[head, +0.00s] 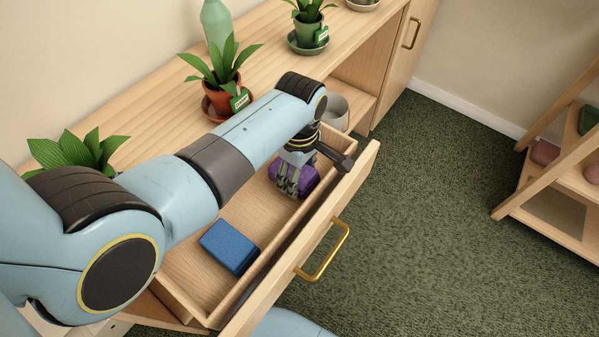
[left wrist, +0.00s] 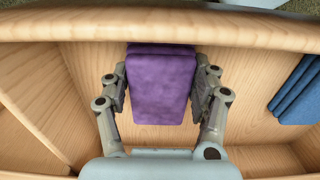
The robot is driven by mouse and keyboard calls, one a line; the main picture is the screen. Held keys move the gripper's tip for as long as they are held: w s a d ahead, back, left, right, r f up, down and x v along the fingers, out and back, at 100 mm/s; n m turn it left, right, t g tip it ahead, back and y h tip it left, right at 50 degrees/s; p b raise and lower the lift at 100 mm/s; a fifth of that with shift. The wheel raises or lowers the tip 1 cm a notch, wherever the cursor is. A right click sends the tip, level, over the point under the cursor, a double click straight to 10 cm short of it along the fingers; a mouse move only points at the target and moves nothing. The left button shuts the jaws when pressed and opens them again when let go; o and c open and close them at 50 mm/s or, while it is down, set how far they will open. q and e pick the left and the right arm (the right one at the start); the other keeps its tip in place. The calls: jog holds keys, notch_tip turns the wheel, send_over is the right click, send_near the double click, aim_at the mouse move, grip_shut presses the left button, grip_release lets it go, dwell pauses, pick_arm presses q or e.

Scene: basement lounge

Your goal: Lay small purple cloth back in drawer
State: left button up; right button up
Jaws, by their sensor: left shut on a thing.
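The small purple cloth (head: 296,180) is a folded block inside the open drawer (head: 205,287), toward its far end. In the left wrist view the purple cloth (left wrist: 162,85) sits between the two fingers of my left gripper (left wrist: 162,92), over the wooden drawer floor. My left gripper (head: 291,188) points down into the drawer and is shut on the cloth. I cannot tell whether the cloth touches the drawer floor. A folded blue cloth (head: 229,247) lies at the near end of the drawer, and its edge shows in the left wrist view (left wrist: 298,92). My right gripper is not in view.
The drawer front has a brass handle (head: 323,250). Potted plants stand on the wooden cabinet top, one in a terracotta pot (head: 221,96) near my arm. A grey bowl (head: 336,112) sits on the shelf beyond the drawer. Green carpet (head: 420,220) is clear toward a wooden rack (head: 545,190).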

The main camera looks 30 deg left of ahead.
pick_arm(q)
jog(key=o, duration=0.8)
jog(key=shift+c, duration=0.2)
jog(key=shift+o, duration=1.4)
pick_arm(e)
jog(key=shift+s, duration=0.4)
pick_arm(q)
jog(key=shift+r, duration=0.1)
notch_tip(320, 180, up, 12)
jog(key=p, duration=0.2)
jog(key=shift+p, duration=0.3)
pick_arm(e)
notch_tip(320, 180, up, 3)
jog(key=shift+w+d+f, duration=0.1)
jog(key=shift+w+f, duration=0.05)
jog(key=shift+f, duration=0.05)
